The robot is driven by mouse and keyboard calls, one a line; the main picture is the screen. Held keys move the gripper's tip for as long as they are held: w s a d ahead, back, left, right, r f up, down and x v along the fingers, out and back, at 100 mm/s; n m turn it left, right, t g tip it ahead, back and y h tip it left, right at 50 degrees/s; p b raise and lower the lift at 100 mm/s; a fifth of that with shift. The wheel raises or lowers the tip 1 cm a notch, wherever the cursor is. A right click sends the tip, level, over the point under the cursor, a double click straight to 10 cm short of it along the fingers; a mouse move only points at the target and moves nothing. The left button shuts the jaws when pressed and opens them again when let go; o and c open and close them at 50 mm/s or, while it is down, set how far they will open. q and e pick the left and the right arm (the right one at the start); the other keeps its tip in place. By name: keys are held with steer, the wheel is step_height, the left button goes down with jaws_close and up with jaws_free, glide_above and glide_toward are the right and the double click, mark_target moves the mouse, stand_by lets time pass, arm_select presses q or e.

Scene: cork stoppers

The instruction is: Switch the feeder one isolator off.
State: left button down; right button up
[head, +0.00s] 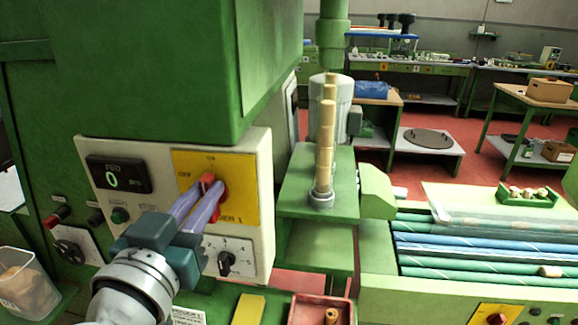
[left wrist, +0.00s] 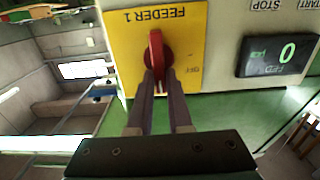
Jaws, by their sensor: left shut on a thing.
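The feeder one isolator is a red rotary handle (head: 212,186) on a yellow plate (head: 240,178) marked with ON at the top and OFF at the left in the head view. In the left wrist view the plate is upside down and reads FEEDER 1; the red handle (left wrist: 156,48) stands about upright in the picture, roughly in line with the ON side. My left gripper (head: 206,198) is shut on the handle, one finger on each side, also in the left wrist view (left wrist: 158,82). Its fingers hide part of the handle and plate. My right gripper is not in view.
A display reading 0 (head: 118,174) and a small black selector (head: 227,262) share the grey panel. A stack of corks (head: 326,135) stands right of it. A clear tub (head: 22,290) is at lower left. Another yellow plate with a red knob (head: 496,319) is at lower right.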

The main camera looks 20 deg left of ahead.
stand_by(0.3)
arm_select(q)
steer(key=n+b, duration=0.1)
steer(key=n, duration=0.5)
steer(key=a+f+n+b, duration=0.1)
steer(key=n, duration=0.5)
steer(key=n+b, duration=0.1)
steer(key=n, duration=0.4)
steer(key=shift+s+a+f+n, duration=0.2)
steer(key=shift+a+f+n, duration=0.15)
steer(key=shift+f+n, duration=0.05)
stand_by(0.4)
steer(key=c, duration=0.8)
jaws_free()
steer(key=shift+c, duration=0.2)
